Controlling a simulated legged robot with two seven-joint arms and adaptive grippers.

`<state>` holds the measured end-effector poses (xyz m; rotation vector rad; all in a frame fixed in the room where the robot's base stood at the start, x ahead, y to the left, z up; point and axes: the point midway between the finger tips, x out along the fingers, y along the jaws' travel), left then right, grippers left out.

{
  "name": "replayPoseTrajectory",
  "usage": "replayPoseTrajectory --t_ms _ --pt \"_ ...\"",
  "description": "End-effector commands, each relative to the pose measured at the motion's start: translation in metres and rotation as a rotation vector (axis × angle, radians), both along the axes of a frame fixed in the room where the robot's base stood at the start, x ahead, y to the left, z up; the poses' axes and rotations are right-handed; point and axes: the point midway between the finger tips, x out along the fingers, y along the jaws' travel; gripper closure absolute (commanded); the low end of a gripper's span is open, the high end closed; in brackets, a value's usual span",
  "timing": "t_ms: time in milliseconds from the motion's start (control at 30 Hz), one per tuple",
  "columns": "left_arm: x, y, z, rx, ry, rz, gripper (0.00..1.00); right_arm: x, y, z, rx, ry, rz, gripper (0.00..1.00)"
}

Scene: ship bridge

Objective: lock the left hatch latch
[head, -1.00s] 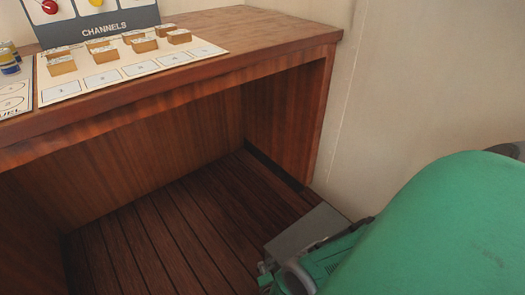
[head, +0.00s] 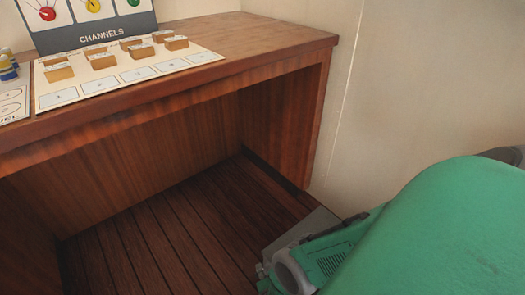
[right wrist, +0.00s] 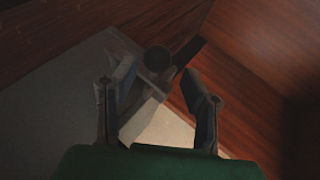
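A grey flat plate (head: 309,230) lies on the floor by the wall, partly covered by my right arm; it looks like a hatch. In the right wrist view a grey panel (right wrist: 45,115) fills the left side. A grey latch-like piece with a dark round knob (right wrist: 157,59) shows dimly between the fingers of my right gripper (right wrist: 160,80). The fingers are apart, one on each side of it; contact cannot be made out. In the head view my right gripper is only partly seen at the bottom. My left gripper is not in view.
A wooden desk (head: 190,88) with an open space beneath stands at the left. On it are a channels board (head: 100,40) and a white card with several wooden blocks (head: 103,60). A pale wall (head: 420,90) rises on the right. Dark floor planks (head: 150,240) are clear under the desk.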

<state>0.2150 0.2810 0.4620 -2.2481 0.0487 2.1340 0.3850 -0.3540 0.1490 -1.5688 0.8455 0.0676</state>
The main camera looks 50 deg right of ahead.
Motion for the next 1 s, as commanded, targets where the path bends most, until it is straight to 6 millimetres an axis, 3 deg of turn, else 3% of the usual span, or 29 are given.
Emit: replayPoseTrajectory --t_ms 700,1000 --pt "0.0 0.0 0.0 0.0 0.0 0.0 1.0 -0.002 0.0 0.078 -0.001 0.0 -0.001 0.6" --pt "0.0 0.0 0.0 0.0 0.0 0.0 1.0 -0.002 0.0 0.089 -0.001 0.0 -0.001 0.6"
